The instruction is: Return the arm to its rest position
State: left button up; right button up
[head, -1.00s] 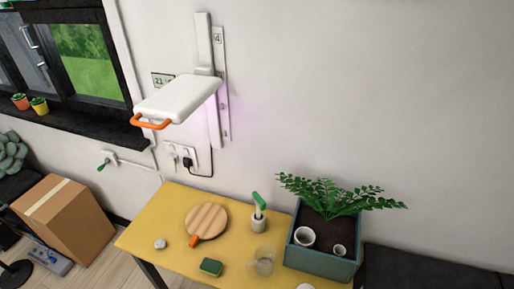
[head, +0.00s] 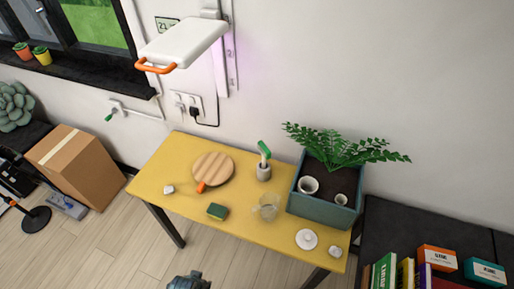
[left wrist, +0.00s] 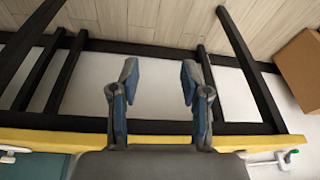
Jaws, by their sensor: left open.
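My left gripper (left wrist: 159,85) is open in the left wrist view, with its two blue-grey fingers apart and nothing between them. Beyond the fingers are the black table legs, a pale wall and the wood floor. The yellow table edge (left wrist: 70,136) runs across the lower part of that view. In the head view a small dark grey part of my own arm or gripper shows at the bottom edge, in front of the yellow table (head: 150,188); the rest is cut off. My right gripper is not in view.
The table carries a round wooden board (head: 214,166), a sponge (head: 217,211), a glass (head: 266,208), a brush in a holder (head: 264,170) and a planter (head: 322,217). A cardboard box (head: 77,168) stands at left, books (head: 385,270) at lower right. Floor in front is clear.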

pick_arm(q)
jog(key=s+f+g, duration=0.1)
jog(key=s+f, duration=0.2)
jog(key=f, duration=1)
jog(key=s+f, duration=0.2)
jog(key=f, duration=1.1)
jog(key=s+a+f+g, duration=0.1)
jog(key=s+a+f, duration=0.2)
jog(key=s+f, duration=0.8)
jog(key=s, duration=0.3)
jog(key=shift+s+f, duration=0.25)
jog(key=shift+f, duration=0.05)
